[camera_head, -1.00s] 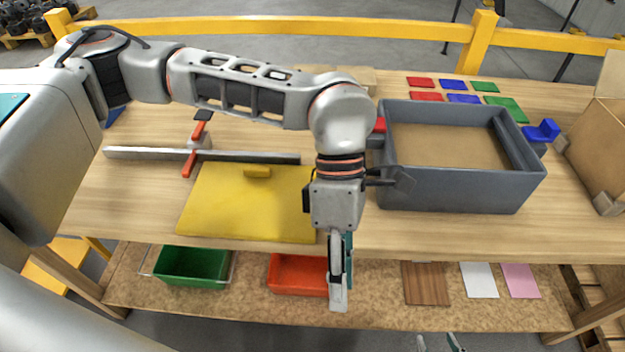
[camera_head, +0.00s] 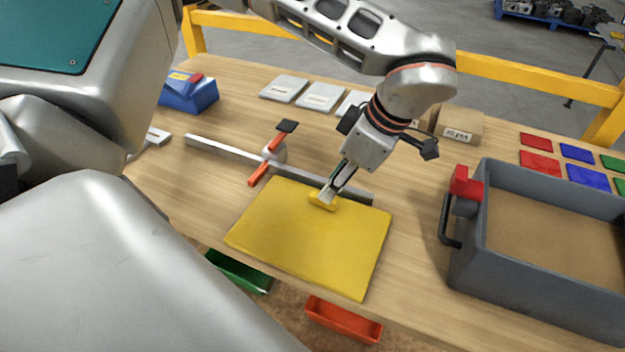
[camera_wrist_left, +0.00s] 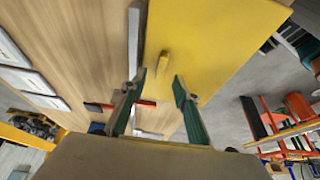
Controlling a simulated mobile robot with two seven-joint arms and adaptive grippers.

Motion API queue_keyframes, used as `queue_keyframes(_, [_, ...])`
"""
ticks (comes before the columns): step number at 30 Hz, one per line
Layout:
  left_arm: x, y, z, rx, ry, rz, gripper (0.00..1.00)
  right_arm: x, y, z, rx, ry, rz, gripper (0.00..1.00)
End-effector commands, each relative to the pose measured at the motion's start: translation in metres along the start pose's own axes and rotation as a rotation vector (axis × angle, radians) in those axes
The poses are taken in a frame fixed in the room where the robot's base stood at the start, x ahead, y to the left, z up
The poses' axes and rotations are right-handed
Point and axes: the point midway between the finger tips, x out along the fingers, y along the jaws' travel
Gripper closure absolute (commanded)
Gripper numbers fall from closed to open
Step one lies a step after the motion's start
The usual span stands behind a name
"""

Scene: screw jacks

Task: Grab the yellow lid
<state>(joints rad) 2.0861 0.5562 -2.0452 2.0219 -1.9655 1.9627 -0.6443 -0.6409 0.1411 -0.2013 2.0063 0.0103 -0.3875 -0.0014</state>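The yellow lid (camera_head: 310,245) is a flat square panel lying on the wooden table, with a small yellow block handle (camera_head: 323,200) near its far edge. My left gripper (camera_head: 328,194) reaches down to this handle from above in the head view. In the left wrist view its two fingers (camera_wrist_left: 160,76) are spread apart. The handle (camera_wrist_left: 163,63) shows in line with the gap, around or just beyond the fingertips; I cannot tell if they touch it. The lid (camera_wrist_left: 215,40) fills the upper middle there. My right gripper is not in view.
A metal bar with a red-handled clamp (camera_head: 268,160) lies just behind the lid. A grey bin (camera_head: 463,250) with a red catch stands to the right. White tiles (camera_head: 320,96) and a blue box (camera_head: 190,93) are at the back. Green and red trays sit below the front edge.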

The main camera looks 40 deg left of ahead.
Motion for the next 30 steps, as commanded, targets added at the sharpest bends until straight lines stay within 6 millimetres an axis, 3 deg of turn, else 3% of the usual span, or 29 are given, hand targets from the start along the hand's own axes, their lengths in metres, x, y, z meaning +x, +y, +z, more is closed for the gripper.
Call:
queue_keyframes(9, [0.043,-0.003,0.000,0.002,0.000,-0.004,0.69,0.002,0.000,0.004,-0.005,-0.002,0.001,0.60])
queue_keyframes(16, [0.044,-0.002,0.000,0.001,-0.001,0.000,0.69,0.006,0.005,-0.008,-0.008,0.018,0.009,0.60])
queue_keyframes(20, [0.044,-0.002,0.000,0.001,-0.001,0.000,1.00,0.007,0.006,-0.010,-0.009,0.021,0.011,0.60])
queue_keyframes(30, [0.044,-0.002,0.000,0.001,-0.001,-0.001,1.00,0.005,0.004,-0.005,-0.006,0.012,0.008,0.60])
